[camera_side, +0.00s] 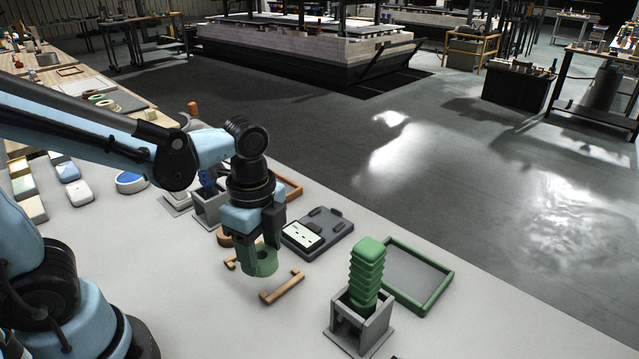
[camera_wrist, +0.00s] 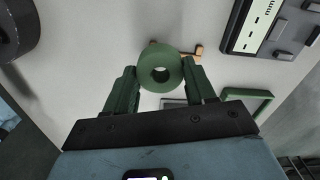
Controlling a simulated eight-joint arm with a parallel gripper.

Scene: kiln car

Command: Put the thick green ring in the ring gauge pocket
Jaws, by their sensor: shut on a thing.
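The thick green ring (camera_side: 263,268) is a short cylinder with a round hole. My gripper (camera_side: 262,249) is shut on it, with one green finger on either side. The ring hangs above the light table, near two tan brackets (camera_side: 283,289). In the wrist view the ring (camera_wrist: 174,62) sits between the fingertips of my gripper (camera_wrist: 160,70), its hole facing the camera. A bracket (camera_wrist: 199,50) shows partly behind it. I cannot tell for sure whether these brackets mark the ring gauge pocket.
A grey device with a display (camera_side: 303,235) lies behind the gripper. Another grey stand (camera_side: 207,208) is close behind the arm. Front table is clear.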

